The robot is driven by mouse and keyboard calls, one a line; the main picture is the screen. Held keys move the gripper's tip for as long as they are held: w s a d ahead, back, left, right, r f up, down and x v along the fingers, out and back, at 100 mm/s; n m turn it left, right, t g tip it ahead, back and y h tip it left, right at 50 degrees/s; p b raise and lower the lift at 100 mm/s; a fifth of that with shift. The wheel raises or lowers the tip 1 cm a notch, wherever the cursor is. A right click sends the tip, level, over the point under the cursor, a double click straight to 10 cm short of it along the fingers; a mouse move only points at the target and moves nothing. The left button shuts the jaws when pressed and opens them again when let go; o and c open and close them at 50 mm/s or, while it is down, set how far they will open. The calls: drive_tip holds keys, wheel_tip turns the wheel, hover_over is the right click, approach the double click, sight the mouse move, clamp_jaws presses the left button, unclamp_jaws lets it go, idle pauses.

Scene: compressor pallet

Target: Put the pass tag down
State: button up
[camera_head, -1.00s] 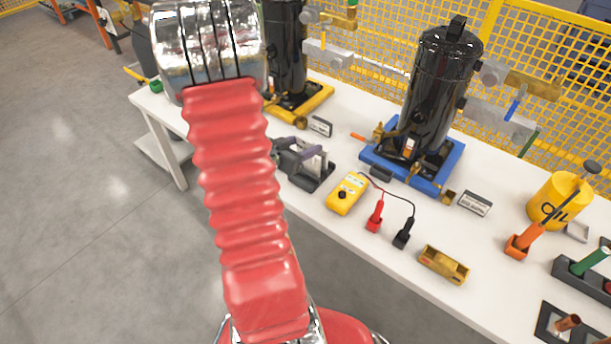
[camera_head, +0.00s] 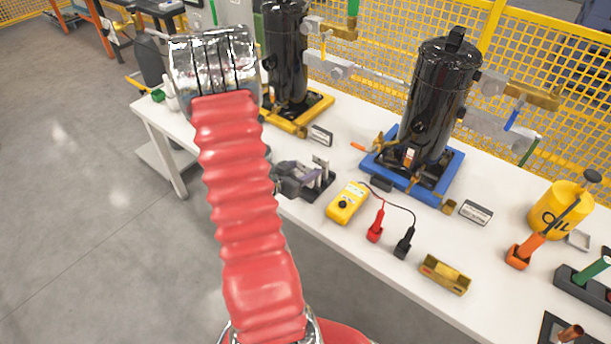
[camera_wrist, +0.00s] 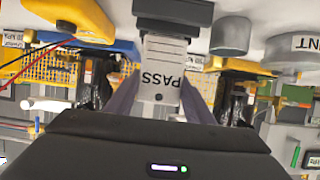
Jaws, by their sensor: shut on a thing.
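The white pass tag (camera_wrist: 163,62), printed PASS, sits between my gripper's fingers in the wrist view, where the scene appears upside down. My gripper (camera_wrist: 162,88) is shut on the tag's narrower end. A black block (camera_wrist: 172,10) lies just beyond the tag's far end; I cannot tell whether they touch. In the head view my gripper (camera_head: 300,178) is low at the table's front edge, beside a black stand (camera_head: 322,185) with upright posts. The tag cannot be made out clearly there.
A yellow meter (camera_head: 347,203) with red and black probes lies right of the stand on the white table (camera_head: 400,285). Black compressors stand behind on a blue base (camera_head: 430,182) and a yellow base (camera_head: 318,106). A brass-coloured box (camera_head: 445,273) is further right.

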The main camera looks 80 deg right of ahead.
drive_tip(key=shift+f, duration=1.8)
drive_tip(key=shift+f, duration=0.1)
drive_tip(key=o, duration=1)
drive_tip(key=v, duration=1.2)
drive_tip(key=shift+r, duration=0.2)
